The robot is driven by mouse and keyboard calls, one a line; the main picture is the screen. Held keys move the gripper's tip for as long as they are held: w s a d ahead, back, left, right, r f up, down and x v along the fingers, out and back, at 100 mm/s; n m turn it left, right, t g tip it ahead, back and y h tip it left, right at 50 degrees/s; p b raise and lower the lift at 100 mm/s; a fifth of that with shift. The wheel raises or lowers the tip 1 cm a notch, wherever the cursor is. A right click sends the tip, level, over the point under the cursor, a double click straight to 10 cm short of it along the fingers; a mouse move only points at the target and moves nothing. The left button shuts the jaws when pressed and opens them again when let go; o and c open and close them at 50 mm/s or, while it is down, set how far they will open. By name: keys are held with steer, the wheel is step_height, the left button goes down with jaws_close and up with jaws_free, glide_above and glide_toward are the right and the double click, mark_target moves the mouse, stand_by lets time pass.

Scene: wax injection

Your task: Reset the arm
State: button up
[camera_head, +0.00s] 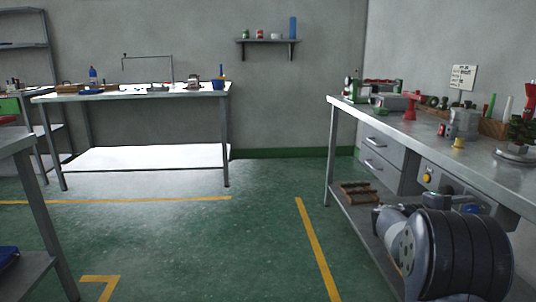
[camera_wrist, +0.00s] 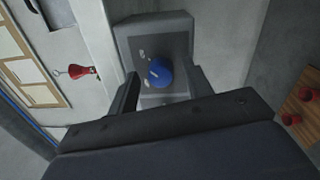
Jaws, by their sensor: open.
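My gripper (camera_wrist: 162,92) shows in the wrist view, its two dark fingers apart with a gap between them. Beyond the gap is a grey box-like panel (camera_wrist: 130,38) with a round blue knob (camera_wrist: 159,73) on its face. The knob appears past the fingertips, and nothing is seen held. I cannot tell how far the panel is from the fingers. My arm and gripper do not show in the head view.
A metal workbench (camera_head: 345,102) with tools stands on the right, with a large dark ribbed machine (camera_head: 465,255) below. A white-topped table (camera_head: 130,93) stands at the back left. A grey table (camera_head: 15,143) is at the near left. The green floor (camera_head: 230,245) between is clear.

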steer(key=a+p, duration=0.3)
steer(key=a, duration=0.8)
steer(key=d+b, duration=0.2)
steer(key=d, duration=0.9)
steer(key=shift+d+r, duration=0.1)
steer(key=shift+r, duration=0.05)
steer(key=shift+r+n+p, duration=0.1)
steer(key=shift+n+p, duration=0.3)
steer(key=shift+p, duration=0.15)
steer(key=n+p, duration=0.3)
steer(key=p, duration=0.2)
steer(key=shift+n, duration=0.3)
steer(key=n+p, duration=0.5)
steer(key=p, duration=0.2)
steer(key=shift+t+p, duration=0.3)
steer(key=shift+t, duration=0.1)
steer(key=n+p, duration=0.5)
steer(key=p, duration=0.2)
steer(key=shift+r+y+p, duration=0.15)
steer(key=shift+y+p, duration=0.15)
steer(key=n+p, duration=0.4)
steer(key=p, duration=0.1)
steer(key=shift+a+f, duration=0.3)
steer(key=shift+a, duration=0.85)
